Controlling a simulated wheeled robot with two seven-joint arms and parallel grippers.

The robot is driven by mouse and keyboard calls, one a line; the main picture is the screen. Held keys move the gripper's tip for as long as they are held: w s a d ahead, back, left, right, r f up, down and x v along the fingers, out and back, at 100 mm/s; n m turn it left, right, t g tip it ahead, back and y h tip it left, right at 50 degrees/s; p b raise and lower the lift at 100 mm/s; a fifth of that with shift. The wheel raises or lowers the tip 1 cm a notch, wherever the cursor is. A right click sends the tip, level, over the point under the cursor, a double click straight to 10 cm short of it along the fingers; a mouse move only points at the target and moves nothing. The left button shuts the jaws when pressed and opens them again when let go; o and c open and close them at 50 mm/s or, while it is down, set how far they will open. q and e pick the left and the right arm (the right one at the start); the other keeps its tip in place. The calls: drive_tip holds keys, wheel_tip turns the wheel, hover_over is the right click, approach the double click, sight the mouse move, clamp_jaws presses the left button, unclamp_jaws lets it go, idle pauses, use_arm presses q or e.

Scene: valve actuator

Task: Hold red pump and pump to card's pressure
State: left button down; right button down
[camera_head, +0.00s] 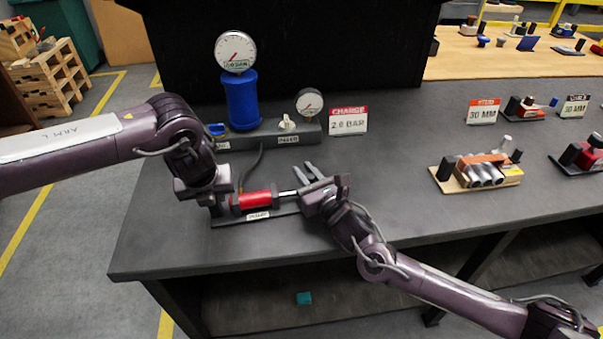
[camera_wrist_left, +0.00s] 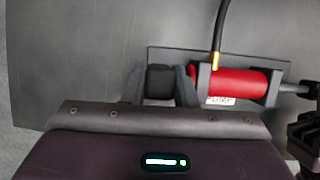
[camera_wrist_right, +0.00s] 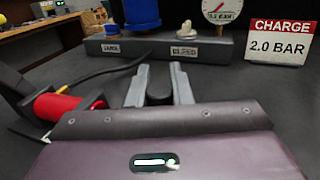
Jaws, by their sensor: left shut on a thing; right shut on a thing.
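The red pump (camera_head: 256,200) lies on a dark base plate near the front of the bench; it also shows in the left wrist view (camera_wrist_left: 238,82). My left gripper (camera_head: 217,207) is shut on the black block (camera_wrist_left: 160,80) at the pump's left end. A bright rod (camera_head: 287,194) runs from the pump's right end to my right gripper (camera_head: 308,172). My right gripper is shut on the black pump handle (camera_wrist_right: 159,90), mostly hidden in the head view. The card (camera_head: 348,121) reads CHARGE 2.0 BAR. A small gauge (camera_head: 310,102) stands beside it; its reading is too small to tell.
A blue cylinder (camera_head: 242,103) with a larger gauge (camera_head: 235,51) stands on a grey manifold (camera_head: 270,136) behind the pump. A black hose (camera_head: 255,167) links manifold and pump.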

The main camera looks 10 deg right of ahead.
drive_tip(key=c, duration=1.4)
unclamp_jaws()
drive_tip(key=shift+w+d, duration=0.1)
drive_tip(key=shift+d, duration=0.25)
drive_tip(key=shift+o, duration=0.4)
drive_tip(key=shift+a, duration=0.1)
drive_tip(key=v, duration=1.2)
drive_tip(key=shift+c, duration=0.4)
